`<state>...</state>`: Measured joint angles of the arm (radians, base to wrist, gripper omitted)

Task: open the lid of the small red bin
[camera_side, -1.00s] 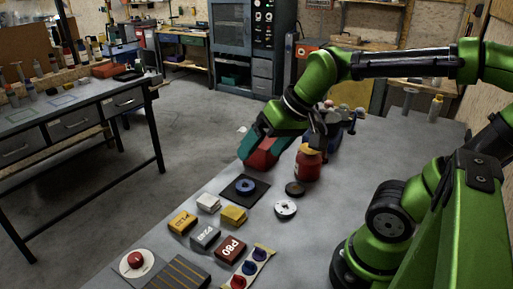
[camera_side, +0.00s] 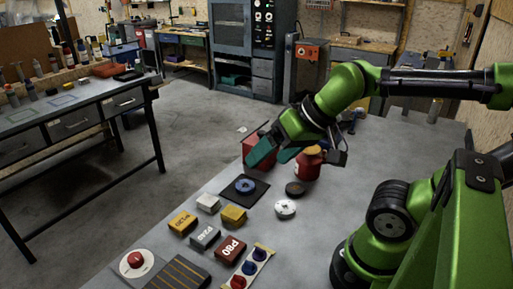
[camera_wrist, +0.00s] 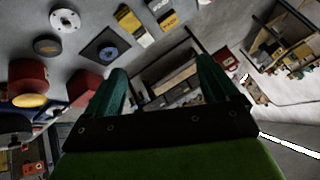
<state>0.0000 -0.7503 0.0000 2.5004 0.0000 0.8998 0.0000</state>
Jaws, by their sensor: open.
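The small red bin (camera_side: 251,147) stands at the far left edge of the grey bench, partly hidden behind my gripper. A red block at the left of the wrist view (camera_wrist: 85,88) appears to be the same bin. Its lid is hard to make out, and I cannot tell whether it is raised. My gripper (camera_side: 275,154) is open, with two teal fingers pointing down-left in front of the bin. In the wrist view my gripper (camera_wrist: 162,82) has nothing between its fingers, and the bin lies outside the left finger.
A red jar (camera_side: 307,165) stands close right of my gripper. A dark puck (camera_side: 295,188), a white disc (camera_side: 285,208) and a black mat with a blue ring (camera_side: 245,186) lie nearer. Several small boxes fill the front. The bench edge drops to floor on the left.

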